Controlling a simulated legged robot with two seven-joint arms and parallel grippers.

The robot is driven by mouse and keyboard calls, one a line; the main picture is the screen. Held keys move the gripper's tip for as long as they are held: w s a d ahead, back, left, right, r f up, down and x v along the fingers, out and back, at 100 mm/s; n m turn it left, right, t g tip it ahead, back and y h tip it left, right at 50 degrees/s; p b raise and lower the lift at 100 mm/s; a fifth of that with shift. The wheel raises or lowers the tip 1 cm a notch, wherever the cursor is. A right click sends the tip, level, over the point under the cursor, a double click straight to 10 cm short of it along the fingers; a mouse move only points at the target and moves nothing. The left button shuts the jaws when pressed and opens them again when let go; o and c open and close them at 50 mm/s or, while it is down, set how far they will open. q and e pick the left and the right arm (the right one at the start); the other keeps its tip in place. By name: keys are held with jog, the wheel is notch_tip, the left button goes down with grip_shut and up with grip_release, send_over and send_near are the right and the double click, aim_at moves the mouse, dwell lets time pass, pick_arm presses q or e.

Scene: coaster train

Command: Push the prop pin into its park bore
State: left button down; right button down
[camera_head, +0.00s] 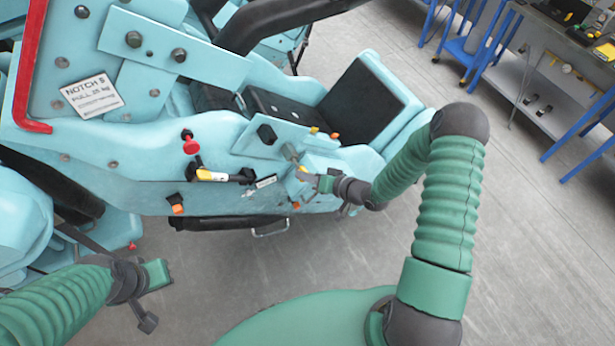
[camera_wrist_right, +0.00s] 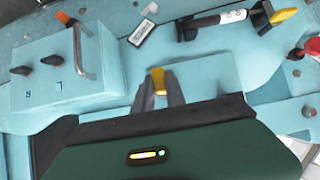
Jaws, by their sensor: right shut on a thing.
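My right gripper (camera_head: 308,174) is at the side of the light-blue coaster car (camera_head: 235,203). The fingers are in front of a light-blue plate, and the pin's shaft is hidden. I cannot make out the park bore. My left gripper (camera_head: 157,274) is at the lower left, away from the car; its fingers do not show clearly.
A red knob (camera_head: 190,143) and a black-and-white handle with a yellow end (camera_head: 208,175) are on the car's side, near a small label (camera_head: 262,183). A box with black knobs (camera_wrist_right: 60,75) and a grab handle (camera_wrist_right: 83,48) stands beside the fingers. Blue workbenches (camera_head: 560,95) are at the back right.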

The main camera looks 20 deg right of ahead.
aim_at(305, 169)
jog(key=shift+w+b, duration=0.3)
jog(key=shift+w, duration=1.2)
jog(key=c, duration=1.3)
grip_release()
jog(key=shift+s+d+r, duration=0.1)
jog(key=shift+s+d, duration=0.05)
jog(key=shift+s, duration=0.1)
jog(key=b+v, duration=0.3)
jog(key=v, duration=1.3)
jog(key=shift+d, duration=0.1)
